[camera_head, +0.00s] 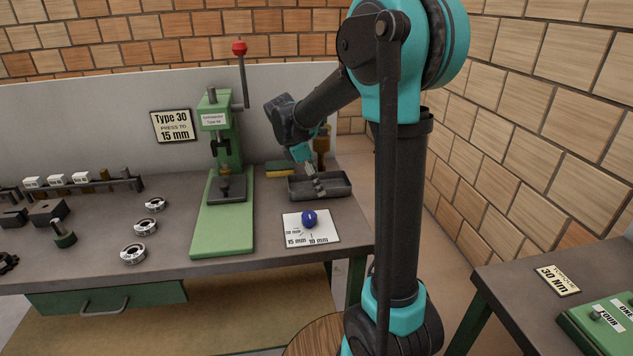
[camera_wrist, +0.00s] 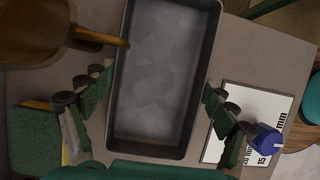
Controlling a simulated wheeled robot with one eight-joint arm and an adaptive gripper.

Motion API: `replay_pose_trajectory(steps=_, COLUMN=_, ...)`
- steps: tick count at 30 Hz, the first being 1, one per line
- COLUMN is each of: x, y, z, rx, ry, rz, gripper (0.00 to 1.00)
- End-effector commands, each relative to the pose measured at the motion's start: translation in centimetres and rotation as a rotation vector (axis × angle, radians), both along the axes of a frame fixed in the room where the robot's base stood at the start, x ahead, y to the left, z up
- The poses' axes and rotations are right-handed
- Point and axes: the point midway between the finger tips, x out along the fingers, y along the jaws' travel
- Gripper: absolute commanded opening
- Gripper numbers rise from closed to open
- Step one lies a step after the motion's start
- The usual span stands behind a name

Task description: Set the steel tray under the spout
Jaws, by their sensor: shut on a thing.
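The steel tray (camera_head: 322,192) is a dark, shallow rectangular pan at the right end of the workbench. In the wrist view its bare grey floor (camera_wrist: 165,80) shows empty. My gripper (camera_head: 316,180) is over the tray; in the wrist view its fingers (camera_wrist: 155,93) are at the two long walls, shut on the tray. A copper-brown vessel (camera_head: 321,147) stands just behind the tray. In the wrist view the vessel (camera_wrist: 35,28) has a thin spout (camera_wrist: 103,38) whose tip overlaps the tray's left wall. The height gap between spout and tray cannot be told.
A blue knob (camera_head: 309,217) sits on a white marked card (camera_head: 323,236) close in front of the tray. A green-yellow block (camera_head: 286,168) lies behind it. A green press (camera_head: 225,150) stands to the left, with several metal rings beyond. The bench's right edge is near.

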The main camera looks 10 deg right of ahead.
Motion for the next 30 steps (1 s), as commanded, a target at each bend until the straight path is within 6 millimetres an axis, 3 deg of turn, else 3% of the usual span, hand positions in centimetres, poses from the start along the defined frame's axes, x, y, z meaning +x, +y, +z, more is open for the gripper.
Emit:
replay_pose_trajectory(steps=13, x=0.39, y=0.0, z=-0.58, rx=0.0, ry=0.0, rz=0.0, gripper=0.45)
replay_pose_trajectory(steps=14, x=0.39, y=0.0, z=-0.55, rx=0.0, ry=0.0, rz=0.0, gripper=0.89)
replay_pose_trajectory(steps=16, x=0.38, y=-0.01, z=-0.54, rx=0.0, ry=0.0, rz=0.0, gripper=0.98)
replay_pose_trajectory(steps=30, x=0.38, y=0.17, z=0.12, rx=0.0, ry=0.0, rz=0.0, gripper=1.0)
